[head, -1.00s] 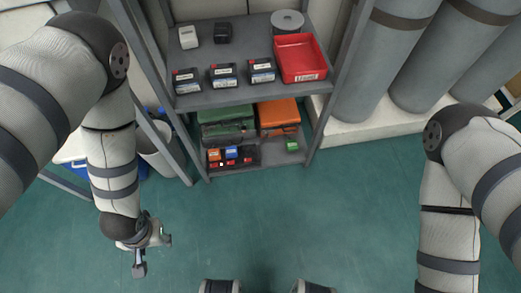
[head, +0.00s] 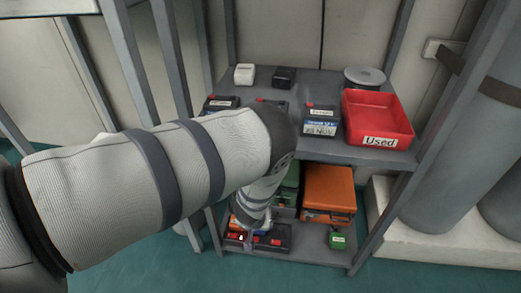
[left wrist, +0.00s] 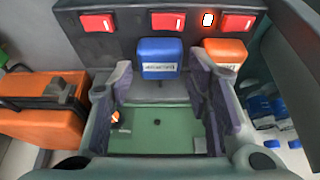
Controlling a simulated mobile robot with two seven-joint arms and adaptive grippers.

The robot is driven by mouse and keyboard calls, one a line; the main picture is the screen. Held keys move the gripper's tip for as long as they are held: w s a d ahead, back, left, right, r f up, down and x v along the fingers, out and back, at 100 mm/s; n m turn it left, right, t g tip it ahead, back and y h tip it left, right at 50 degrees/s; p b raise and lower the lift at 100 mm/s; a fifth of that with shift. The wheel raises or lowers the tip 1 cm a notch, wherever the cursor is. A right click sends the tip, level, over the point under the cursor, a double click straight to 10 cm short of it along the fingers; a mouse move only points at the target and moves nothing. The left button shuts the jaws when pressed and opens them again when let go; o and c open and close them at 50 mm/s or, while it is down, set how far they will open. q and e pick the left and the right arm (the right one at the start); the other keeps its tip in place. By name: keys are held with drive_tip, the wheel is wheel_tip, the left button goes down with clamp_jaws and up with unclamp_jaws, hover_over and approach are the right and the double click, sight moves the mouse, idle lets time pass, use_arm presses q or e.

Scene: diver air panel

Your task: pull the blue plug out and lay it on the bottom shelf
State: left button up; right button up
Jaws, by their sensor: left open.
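The blue plug (left wrist: 160,57) sits in a dark socket strip (left wrist: 120,50) beside an orange plug (left wrist: 225,50). My left gripper (left wrist: 160,78) is open, with its fingers on either side of the blue plug in the wrist view; I cannot tell whether they touch it. In the head view the strip (head: 275,238) stands at the left of the bottom shelf (head: 320,252). My left forearm and wrist partly cover the plugs there. My right gripper is out of view.
A green case (left wrist: 155,125) and an orange case (head: 328,190) stand behind the strip. A small green block (head: 338,239) is at the shelf's right, with bare shelf between. The upper shelf holds batteries and a red bin (head: 378,118). Grey posts bound the rack.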

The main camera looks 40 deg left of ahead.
use_arm(q)
drive_tip(key=shift+b+x, duration=0.5)
drive_tip(key=shift+x, duration=1.05)
drive_tip(key=c, duration=0.9)
drive_tip(key=shift+c, duration=0.2)
drive_tip(key=shift+r, duration=0.25)
drive_tip(key=shift+r+p, duration=0.4)
drive_tip(key=shift+p, duration=0.05)
drive_tip(key=shift+r+p, duration=0.75)
drive_tip(key=shift+r, duration=0.35)
